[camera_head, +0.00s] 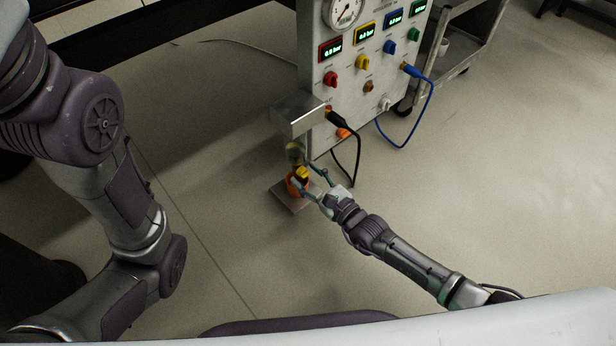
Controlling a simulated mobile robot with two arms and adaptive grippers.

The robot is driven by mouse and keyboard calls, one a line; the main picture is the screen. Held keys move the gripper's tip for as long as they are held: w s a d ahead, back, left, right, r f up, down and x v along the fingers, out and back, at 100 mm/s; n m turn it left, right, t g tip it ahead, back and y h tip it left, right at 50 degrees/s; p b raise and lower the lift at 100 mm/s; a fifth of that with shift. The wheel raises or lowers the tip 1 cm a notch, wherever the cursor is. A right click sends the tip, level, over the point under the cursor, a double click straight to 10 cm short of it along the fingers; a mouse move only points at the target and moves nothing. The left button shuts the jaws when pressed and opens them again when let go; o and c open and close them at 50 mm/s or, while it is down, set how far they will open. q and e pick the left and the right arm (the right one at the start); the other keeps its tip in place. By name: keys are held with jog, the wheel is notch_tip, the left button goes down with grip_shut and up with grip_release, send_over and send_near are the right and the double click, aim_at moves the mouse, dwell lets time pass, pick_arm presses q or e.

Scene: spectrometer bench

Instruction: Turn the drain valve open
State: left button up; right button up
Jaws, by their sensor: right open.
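The drain valve is low at the left front of the panel, below a grey metal box (300,117). A small yellow part (303,172), which looks like its handle, shows beneath a dull brass body (294,153). An orange part (296,187) lies just under the yellow one, above a small flat plate (292,200). My right gripper (303,175) is open, with its fingertips on either side of the yellow part. I cannot tell whether they touch it. My left arm shows at the left, but its gripper is out of view.
The panel (350,95) carries a round gauge (343,12), several displays and coloured knobs. A black cable (352,135) hangs close to my right gripper, and a blue cable (429,105) loops at the right. A grey cart (462,45) stands behind. The floor (500,190) at right is clear.

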grip_shut()
dwell(0.3)
jog(key=shift+f+m+b, duration=0.1)
jog(key=shift+m+b, duration=2.75)
jog(key=shift+m, duration=0.65)
grip_release()
